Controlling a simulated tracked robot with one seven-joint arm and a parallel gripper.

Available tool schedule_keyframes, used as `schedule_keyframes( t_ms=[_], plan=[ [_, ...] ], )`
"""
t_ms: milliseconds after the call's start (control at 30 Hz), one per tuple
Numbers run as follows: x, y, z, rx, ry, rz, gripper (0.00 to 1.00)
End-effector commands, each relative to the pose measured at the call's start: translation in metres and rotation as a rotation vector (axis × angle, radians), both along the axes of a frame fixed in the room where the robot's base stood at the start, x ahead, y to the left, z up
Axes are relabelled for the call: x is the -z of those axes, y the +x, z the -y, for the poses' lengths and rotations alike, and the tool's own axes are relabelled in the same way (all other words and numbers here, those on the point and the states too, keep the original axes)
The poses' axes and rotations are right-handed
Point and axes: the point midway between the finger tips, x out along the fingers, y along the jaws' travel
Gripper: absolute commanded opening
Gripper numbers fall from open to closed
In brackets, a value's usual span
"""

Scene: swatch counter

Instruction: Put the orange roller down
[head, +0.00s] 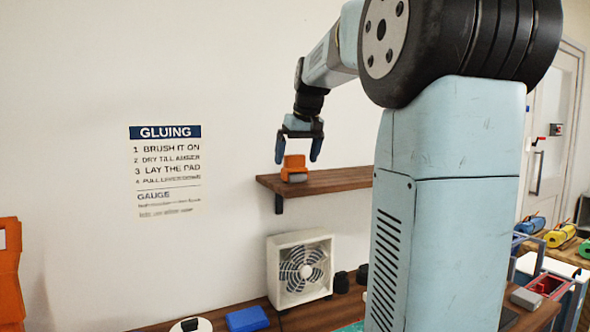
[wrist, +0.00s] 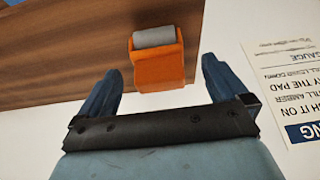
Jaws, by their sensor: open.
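The orange roller (head: 294,166) stands on the wooden wall shelf (head: 335,181), near the shelf's left end. It has an orange body and a grey cylinder at its lower front. In the wrist view the orange roller (wrist: 157,70) shows beyond the fingertips, with its grey cylinder away from my gripper. My gripper (head: 298,157) is open just above the roller, with one blue finger to each side. In the wrist view my gripper (wrist: 161,75) has nothing between its fingers that they touch; gaps show on both sides of the roller.
A white fan (head: 302,268) stands on the bench below the shelf, with dark round items beside it. A blue item (head: 247,319) lies to the fan's left. A gluing sign (head: 166,170) hangs on the wall. The shelf right of the roller looks clear.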

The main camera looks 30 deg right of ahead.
Motion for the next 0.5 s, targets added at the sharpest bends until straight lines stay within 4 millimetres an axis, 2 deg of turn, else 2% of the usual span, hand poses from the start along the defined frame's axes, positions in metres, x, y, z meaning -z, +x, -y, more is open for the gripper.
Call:
schedule_keyframes(
  t_ms=[33, 200, 300, 500],
  plan=[
    [-0.011, -0.004, 0.001, 0.002, -0.001, 0.005, 1.0],
    [-0.037, -0.016, 0.001, 0.004, -0.001, 0.006, 1.0],
    [-0.049, -0.021, 0.001, 0.004, -0.002, 0.007, 1.0],
    [-0.06, -0.026, 0.002, 0.005, -0.001, 0.006, 1.0]
  ],
)
